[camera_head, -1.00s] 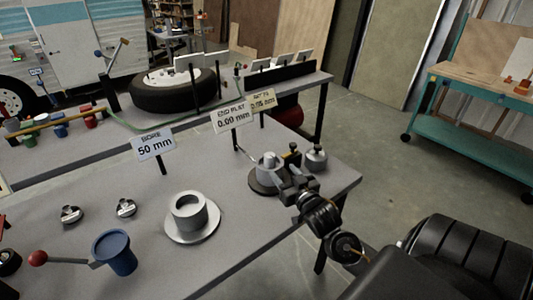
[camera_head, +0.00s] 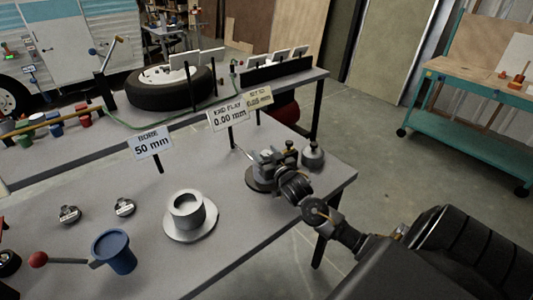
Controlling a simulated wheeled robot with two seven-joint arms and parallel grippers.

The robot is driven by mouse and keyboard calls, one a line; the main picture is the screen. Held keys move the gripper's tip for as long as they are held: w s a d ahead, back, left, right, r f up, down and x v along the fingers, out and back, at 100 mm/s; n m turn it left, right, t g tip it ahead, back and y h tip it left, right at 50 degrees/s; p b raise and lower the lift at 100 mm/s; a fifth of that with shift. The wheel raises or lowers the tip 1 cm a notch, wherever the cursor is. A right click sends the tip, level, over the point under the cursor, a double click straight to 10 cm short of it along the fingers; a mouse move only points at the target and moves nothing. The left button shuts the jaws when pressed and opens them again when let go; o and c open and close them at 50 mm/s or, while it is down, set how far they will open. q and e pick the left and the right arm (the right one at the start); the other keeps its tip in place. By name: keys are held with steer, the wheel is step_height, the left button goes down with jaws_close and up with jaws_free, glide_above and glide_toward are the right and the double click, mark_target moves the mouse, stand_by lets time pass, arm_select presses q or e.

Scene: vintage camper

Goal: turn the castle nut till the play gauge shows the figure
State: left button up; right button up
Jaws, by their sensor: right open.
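My right gripper (camera_head: 270,161) reaches in from the lower right. It is open and sits over the hub on the dark round base (camera_head: 255,181) near the bench's right end. The castle nut is hidden behind the gripper, so I cannot tell whether the fingers touch it. The end play sign (camera_head: 228,117) behind the hub reads 0.00 mm. The tan "set to" sign (camera_head: 259,98) beside it is small and blurred; it seems to read 0.05 mm. My left gripper is out of view.
A grey metal knobbed piece (camera_head: 313,156) stands close to the right of the hub. A grey flanged cylinder (camera_head: 188,211), a bore sign (camera_head: 151,143) and a blue cup (camera_head: 115,251) stand further left. A tyre (camera_head: 168,92) lies on the far bench.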

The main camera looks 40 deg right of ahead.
steer(key=c, duration=0.9)
steer(key=shift+c, duration=0.2)
steer(key=shift+n+y, duration=0.3)
steer(key=shift+y, duration=0.1)
steer(key=shift+d+n+y+p, duration=0.1)
steer(key=shift+n+y+p, duration=0.35)
steer(key=shift+y, duration=0.55)
steer(key=shift+n+y, duration=0.75)
steer(key=shift+y, duration=0.35)
steer(key=shift+n+y, duration=1.4)
steer(key=shift+y, duration=0.9)
